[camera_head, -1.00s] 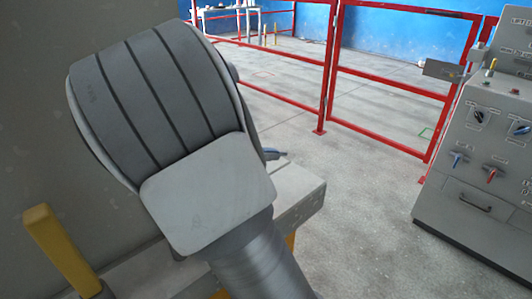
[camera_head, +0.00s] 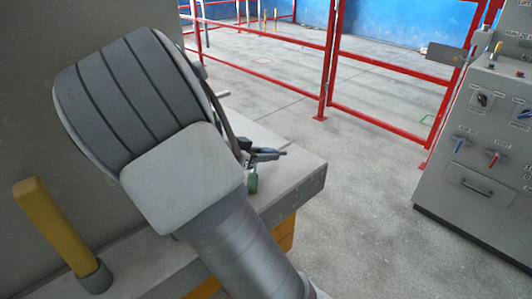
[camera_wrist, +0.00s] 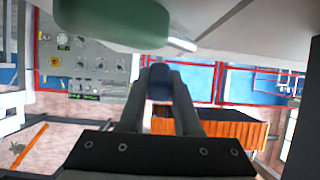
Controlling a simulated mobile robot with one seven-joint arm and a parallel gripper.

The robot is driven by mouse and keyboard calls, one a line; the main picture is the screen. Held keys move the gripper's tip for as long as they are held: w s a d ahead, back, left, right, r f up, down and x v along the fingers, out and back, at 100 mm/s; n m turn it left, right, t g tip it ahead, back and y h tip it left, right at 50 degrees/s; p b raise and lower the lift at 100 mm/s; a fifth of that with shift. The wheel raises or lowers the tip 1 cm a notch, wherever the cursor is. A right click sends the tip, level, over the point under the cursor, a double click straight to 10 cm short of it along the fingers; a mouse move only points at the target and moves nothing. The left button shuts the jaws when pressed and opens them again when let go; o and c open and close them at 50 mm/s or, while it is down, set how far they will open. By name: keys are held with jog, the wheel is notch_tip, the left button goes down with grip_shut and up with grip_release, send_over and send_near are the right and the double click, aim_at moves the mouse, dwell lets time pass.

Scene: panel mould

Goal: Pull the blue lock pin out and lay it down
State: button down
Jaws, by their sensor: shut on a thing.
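My gripper (camera_wrist: 160,88) shows in the wrist view with its two dark fingers shut on a dark blue piece, the blue lock pin (camera_wrist: 159,82). Only a small part of the pin shows between the fingertips; the rest is hidden. In the head view my gripper (camera_head: 272,155) is partly hidden behind my grey wrist, over the right end of a pale ledge. The pin cannot be made out clearly there. I cannot tell whether any of it is still in a hole.
A green rounded piece (camera_wrist: 112,22) with a pale metal end is close above my fingers. A yellow post (camera_head: 50,225) stands at the left of the ledge (camera_head: 295,180). A control cabinet (camera_head: 475,160) stands right; red fencing (camera_head: 325,65) is behind. The floor between is clear.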

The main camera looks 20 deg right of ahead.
jog(key=c, duration=0.5)
grip_release()
